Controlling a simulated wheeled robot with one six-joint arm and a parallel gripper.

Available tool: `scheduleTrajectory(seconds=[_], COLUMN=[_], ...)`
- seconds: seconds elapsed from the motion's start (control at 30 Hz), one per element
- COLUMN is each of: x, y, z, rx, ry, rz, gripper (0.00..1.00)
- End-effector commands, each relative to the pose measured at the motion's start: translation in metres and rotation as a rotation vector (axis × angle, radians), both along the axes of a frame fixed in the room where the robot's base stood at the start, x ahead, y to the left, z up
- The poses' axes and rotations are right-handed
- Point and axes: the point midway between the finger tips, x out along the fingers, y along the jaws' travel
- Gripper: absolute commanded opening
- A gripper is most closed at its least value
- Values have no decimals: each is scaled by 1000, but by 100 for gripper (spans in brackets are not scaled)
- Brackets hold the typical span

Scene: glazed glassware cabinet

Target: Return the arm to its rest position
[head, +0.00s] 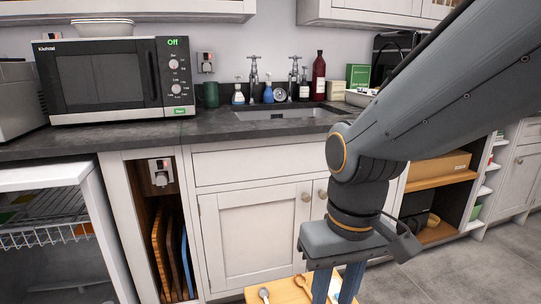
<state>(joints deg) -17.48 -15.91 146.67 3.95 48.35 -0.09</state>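My gripper (336,290) hangs from my grey arm at the lower right of centre in the head view. It points down, in front of the white base cabinets. Its two blue fingers stand apart with a gap between them. Their tips run past the bottom edge of the picture. A light wooden surface (276,293) lies below and behind the fingers, with spoon-like items (302,283) on it. I see nothing held in the visible part of the gap.
The counter (150,136) carries a microwave (108,80), bottles and a sink (285,114). An open white fridge (45,225) stands at lower left. Open shelves (437,183) lie behind my arm at right. Grey floor (490,270) is clear at lower right.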

Motion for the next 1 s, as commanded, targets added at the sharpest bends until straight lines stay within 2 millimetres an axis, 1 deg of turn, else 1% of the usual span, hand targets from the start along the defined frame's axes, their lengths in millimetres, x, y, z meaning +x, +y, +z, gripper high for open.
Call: scheduleTrajectory(seconds=[0.03, 0.33, 0.43, 0.8, 1.0], x=[-1, 2, 2, 1, -2], y=[-2, -16, -23, -66, -85], z=[7, 26, 36, 86, 102], rx=[-2, -12, -16, -39, -46], ry=[1, 2, 2, 8, 9], rz=[-8, -56, -79, -202, -252], gripper=[30, 30, 30, 30, 30])
